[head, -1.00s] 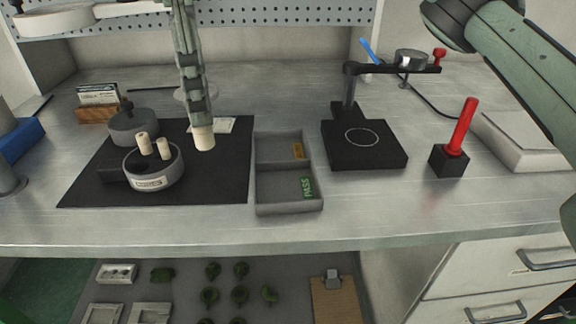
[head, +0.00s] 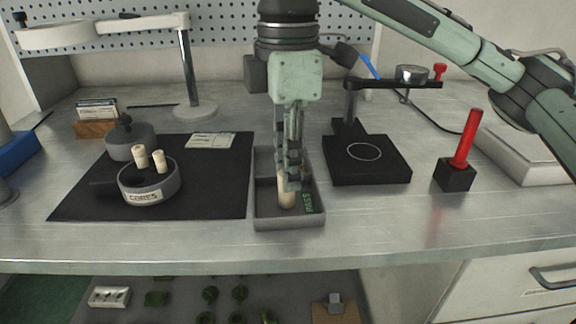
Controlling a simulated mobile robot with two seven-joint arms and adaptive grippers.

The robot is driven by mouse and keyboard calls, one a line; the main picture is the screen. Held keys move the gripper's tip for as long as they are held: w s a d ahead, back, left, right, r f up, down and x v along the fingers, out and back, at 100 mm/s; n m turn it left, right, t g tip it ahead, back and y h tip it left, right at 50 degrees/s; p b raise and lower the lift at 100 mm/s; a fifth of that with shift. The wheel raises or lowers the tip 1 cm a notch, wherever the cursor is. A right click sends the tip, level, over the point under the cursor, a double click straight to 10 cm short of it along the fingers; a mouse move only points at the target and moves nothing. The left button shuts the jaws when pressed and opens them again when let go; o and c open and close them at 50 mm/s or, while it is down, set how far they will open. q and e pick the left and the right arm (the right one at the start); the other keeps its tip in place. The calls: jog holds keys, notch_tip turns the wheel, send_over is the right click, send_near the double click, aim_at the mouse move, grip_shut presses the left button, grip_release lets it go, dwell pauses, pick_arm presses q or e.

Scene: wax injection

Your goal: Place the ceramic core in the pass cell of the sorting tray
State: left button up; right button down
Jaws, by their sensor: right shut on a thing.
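The sorting tray (head: 262,222) is a grey two-compartment box in the middle of the bench. Its front compartment has a green PASS label (head: 309,203). My right gripper (head: 288,188) comes down from above and is shut on a cream ceramic core (head: 286,200). The core is roughly upright and shows over the front, PASS compartment, left of the label. I cannot tell whether it touches the floor of the tray. The gripper hides much of the rear compartment. My left gripper is not in view.
A round pot labelled CORES (head: 150,187) holds two more cream cores on a black mat (head: 215,190). To the right are a black stand with a ring (head: 366,158) and a red-handled tool in a black block (head: 455,178). Bench in front of the tray is clear.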

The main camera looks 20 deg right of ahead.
jog(key=c, duration=1.4)
grip_release()
jog(key=shift+f, duration=0.1)
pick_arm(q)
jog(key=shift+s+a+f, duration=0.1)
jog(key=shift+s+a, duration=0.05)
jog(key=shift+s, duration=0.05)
pick_arm(e)
jog(key=shift+r, duration=0.45)
notch_tip(320, 180, up, 3)
jog(key=shift+r+p, duration=0.1)
jog(key=shift+p, duration=0.35)
pick_arm(q)
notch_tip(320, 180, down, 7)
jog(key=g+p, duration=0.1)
jog(key=p, duration=0.1)
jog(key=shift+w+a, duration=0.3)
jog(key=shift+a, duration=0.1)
pick_arm(e)
notch_tip(320, 180, up, 8)
jog(key=shift+r, duration=0.15)
